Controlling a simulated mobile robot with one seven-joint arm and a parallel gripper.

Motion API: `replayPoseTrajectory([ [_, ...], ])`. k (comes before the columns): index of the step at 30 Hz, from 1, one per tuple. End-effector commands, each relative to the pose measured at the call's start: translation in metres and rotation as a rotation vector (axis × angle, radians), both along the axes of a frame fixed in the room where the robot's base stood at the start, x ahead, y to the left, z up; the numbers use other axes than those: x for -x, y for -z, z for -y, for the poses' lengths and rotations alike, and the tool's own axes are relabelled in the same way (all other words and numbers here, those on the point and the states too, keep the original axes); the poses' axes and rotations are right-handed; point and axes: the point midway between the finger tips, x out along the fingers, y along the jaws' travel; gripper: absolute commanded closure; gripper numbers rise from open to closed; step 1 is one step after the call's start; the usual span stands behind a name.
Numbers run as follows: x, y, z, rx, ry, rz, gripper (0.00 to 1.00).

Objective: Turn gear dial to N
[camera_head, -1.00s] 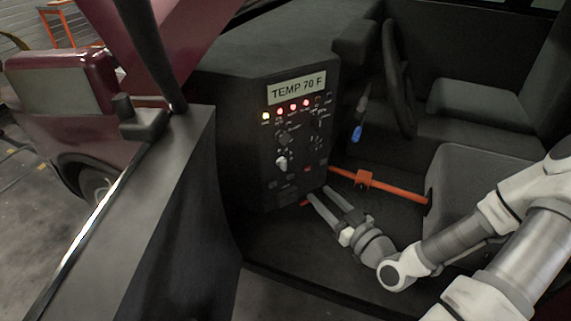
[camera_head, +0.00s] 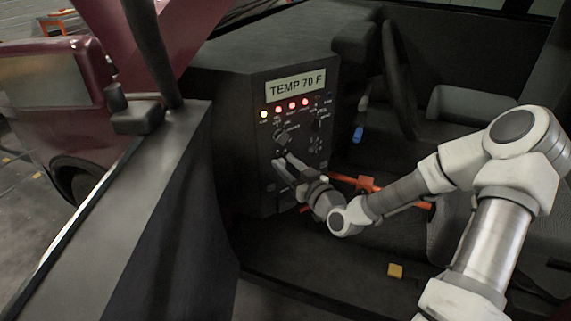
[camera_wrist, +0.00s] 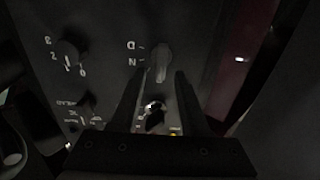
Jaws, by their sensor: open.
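In the wrist view my gripper (camera_wrist: 163,76) has one finger on each side of the dial's lower end; contact is not clear. In the head view the fingers mostly cover the dial.
Another dial (camera_wrist: 70,54) with numbers sits to the left in the wrist view. Lit buttons (camera_head: 292,105) and a TEMP 70 F display (camera_head: 296,85) are above. The steering wheel (camera_head: 399,85) is right of the panel. The open door (camera_head: 150,220) stands at left.

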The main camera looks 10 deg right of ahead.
Motion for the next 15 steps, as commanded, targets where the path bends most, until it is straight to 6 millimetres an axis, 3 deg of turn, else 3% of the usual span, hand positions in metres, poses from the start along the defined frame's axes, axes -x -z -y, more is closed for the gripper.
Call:
replayPoseTrajectory([
  [11,-0.0059,-0.0001,-0.0023,0.001,0.0,0.0,0.55],
  [15,-0.0057,-0.0001,-0.0021,0.001,0.0,0.0,0.8],
])
